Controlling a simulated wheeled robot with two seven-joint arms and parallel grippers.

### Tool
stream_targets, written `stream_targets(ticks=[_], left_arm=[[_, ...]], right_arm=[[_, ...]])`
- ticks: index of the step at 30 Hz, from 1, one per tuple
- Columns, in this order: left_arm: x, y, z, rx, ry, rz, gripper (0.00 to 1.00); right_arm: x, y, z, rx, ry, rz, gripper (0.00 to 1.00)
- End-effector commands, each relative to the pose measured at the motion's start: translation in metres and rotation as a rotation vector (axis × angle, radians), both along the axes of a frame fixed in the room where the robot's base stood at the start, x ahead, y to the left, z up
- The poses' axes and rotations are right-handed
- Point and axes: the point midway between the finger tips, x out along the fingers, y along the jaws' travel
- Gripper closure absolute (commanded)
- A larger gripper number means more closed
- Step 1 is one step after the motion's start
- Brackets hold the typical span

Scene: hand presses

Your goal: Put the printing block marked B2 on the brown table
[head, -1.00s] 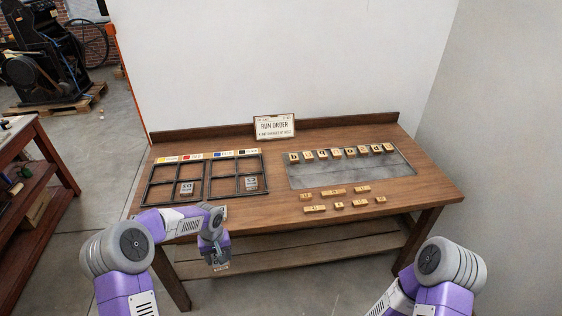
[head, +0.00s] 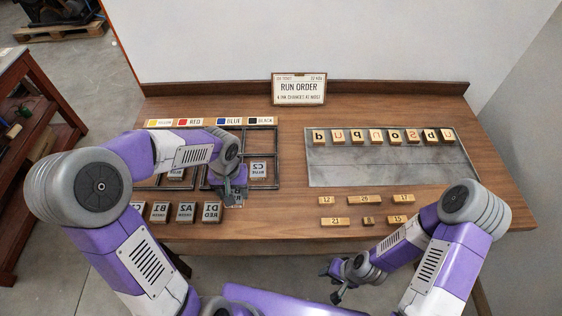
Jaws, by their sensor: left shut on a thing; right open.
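My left gripper (head: 236,192) is shut on a printing block (head: 235,205) at the table's front, just right of a row of grey printing blocks. Its marking is mostly covered by the fingers, and I cannot tell whether it is B2. The row includes a block marked B1 (head: 160,213), one marked A2 (head: 186,213) and one marked D1 (head: 211,212); the leftmost (head: 138,209) is partly hidden. C2 (head: 258,171) sits in the right rack. Another block (head: 175,173) in the left rack is partly hidden. My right gripper (head: 338,283) is open and empty before the brown table (head: 290,225).
Black racks (head: 278,155) stand under colour labels. A grey metal plate (head: 390,165) carries a row of wooden letter blocks (head: 382,137). Small numbered wooden pieces (head: 364,199) lie in front of it. A RUN ORDER sign (head: 299,89) stands at the back. Bare tabletop shows between racks and plate.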

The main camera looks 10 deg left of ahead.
Motion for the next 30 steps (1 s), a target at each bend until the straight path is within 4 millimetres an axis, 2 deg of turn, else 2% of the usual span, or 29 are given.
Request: stream_targets(ticks=[3, 12, 17, 24, 30], left_arm=[[0.000, 0.000, -0.005, 0.000, 0.001, 0.000, 0.74], [0.000, 0.000, -0.057, -0.001, 0.003, -0.001, 0.74], [0.000, 0.000, -0.068, 0.001, 0.001, 0.001, 0.74], [0.000, 0.000, -0.100, -0.001, 0.003, 0.000, 0.74], [0.000, 0.000, -0.100, 0.000, -0.001, 0.001, 0.74]], right_arm=[[0.000, 0.000, -0.001, 0.000, 0.001, 0.000, 0.57], [0.000, 0.000, -0.017, 0.000, 0.000, 0.000, 0.57], [0.000, 0.000, -0.020, 0.000, 0.000, 0.000, 0.57], [0.000, 0.000, -0.031, 0.000, 0.000, 0.000, 0.57], [0.000, 0.000, -0.030, 0.000, 0.000, 0.000, 0.57]])
